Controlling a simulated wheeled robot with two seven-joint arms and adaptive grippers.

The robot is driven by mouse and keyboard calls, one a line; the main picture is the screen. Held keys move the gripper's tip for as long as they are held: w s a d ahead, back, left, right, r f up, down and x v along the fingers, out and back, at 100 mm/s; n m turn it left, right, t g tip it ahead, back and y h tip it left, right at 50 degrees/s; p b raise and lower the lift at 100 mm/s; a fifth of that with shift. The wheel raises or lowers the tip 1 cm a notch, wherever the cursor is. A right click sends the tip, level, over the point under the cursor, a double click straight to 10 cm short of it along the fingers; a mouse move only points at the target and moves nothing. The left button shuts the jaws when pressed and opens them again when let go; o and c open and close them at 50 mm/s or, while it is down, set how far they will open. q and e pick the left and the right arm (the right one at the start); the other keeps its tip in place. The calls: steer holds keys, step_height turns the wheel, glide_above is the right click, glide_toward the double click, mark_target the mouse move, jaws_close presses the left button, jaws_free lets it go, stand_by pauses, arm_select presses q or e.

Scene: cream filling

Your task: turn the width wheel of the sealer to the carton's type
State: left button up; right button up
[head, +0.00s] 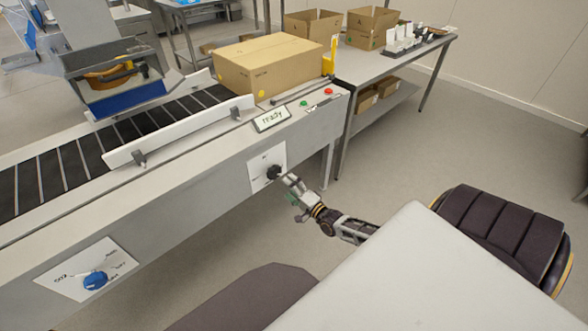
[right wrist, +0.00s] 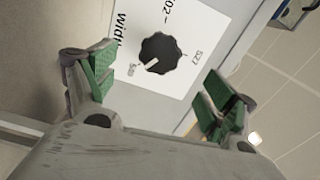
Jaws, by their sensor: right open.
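The black width wheel (head: 273,172) sits on a white plate (head: 262,158) on the sealer's front side. In the right wrist view the wheel (right wrist: 161,53) has a scalloped rim and a white pointer mark at its lower left, towards a small label. The plate (right wrist: 196,82) reads "Width", with other marks partly legible. My right gripper (head: 290,184) is close to the wheel; in the wrist view its green-padded fingers (right wrist: 160,90) are apart, with the wheel between and beyond them. A closed brown carton (head: 267,70) stands on the sealer (head: 215,150). My left gripper is out of view.
A blue knob (head: 95,280) on another white plate is at the lower left. A "ready" display (head: 271,119) and green and red buttons (head: 328,91) are above the wheel. A side table (head: 390,62) with open boxes stands behind. The floor right of the sealer is clear.

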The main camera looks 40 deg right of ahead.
steer(key=shift+s, duration=1)
